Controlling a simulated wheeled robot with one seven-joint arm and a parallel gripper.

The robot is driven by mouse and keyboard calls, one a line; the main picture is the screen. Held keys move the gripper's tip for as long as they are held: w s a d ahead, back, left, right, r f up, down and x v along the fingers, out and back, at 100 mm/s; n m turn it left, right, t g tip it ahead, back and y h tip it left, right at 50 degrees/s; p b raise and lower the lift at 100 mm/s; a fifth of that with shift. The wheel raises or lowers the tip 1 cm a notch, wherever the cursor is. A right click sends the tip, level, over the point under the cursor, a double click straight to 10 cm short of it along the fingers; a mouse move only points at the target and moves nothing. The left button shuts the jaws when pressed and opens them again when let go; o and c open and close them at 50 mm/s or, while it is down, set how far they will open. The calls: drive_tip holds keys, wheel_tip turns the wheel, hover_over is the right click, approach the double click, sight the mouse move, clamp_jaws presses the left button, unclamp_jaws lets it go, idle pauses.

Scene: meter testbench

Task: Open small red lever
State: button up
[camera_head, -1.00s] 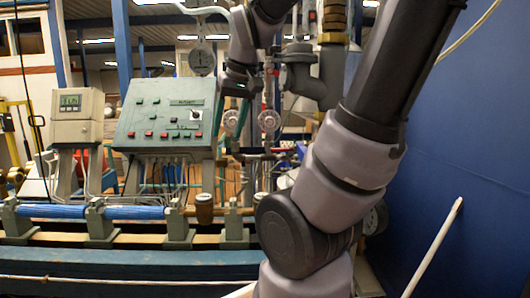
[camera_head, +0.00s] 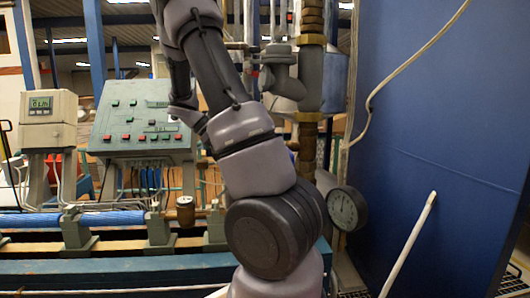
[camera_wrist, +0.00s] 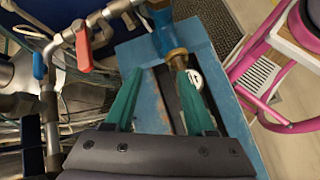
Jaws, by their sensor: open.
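In the wrist view a small red lever (camera_wrist: 83,48) sits on a metal pipe at the upper left. My gripper (camera_wrist: 160,75) has two green fingers, spread apart with no object held between them. The lever lies to the left of the left fingertip, apart from it. The right fingertip is close to a brass fitting (camera_wrist: 177,56) on a blue pipe piece; I cannot tell whether they touch. In the head view I cannot make out the red lever, and my arm hides the fingers.
A blue lever (camera_wrist: 38,65) is on the pipes left of the red one. A pink frame (camera_wrist: 270,75) stands at the right. In the head view there are a control panel (camera_head: 140,120), a round gauge (camera_head: 346,208) and a blue wall (camera_head: 440,130) at the right.

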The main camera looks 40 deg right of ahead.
drive_tip(key=w+d+f+n+g+h, duration=0.1)
drive_tip(key=w+d+n+g+h, duration=0.35)
drive_tip(key=w+h, duration=0.35)
drive_tip(key=shift+n+t, duration=0.45)
drive_tip(key=shift+t, duration=0.2)
drive_tip(key=x, duration=1.1)
drive_tip(key=shift+d, duration=0.25)
clamp_jaws()
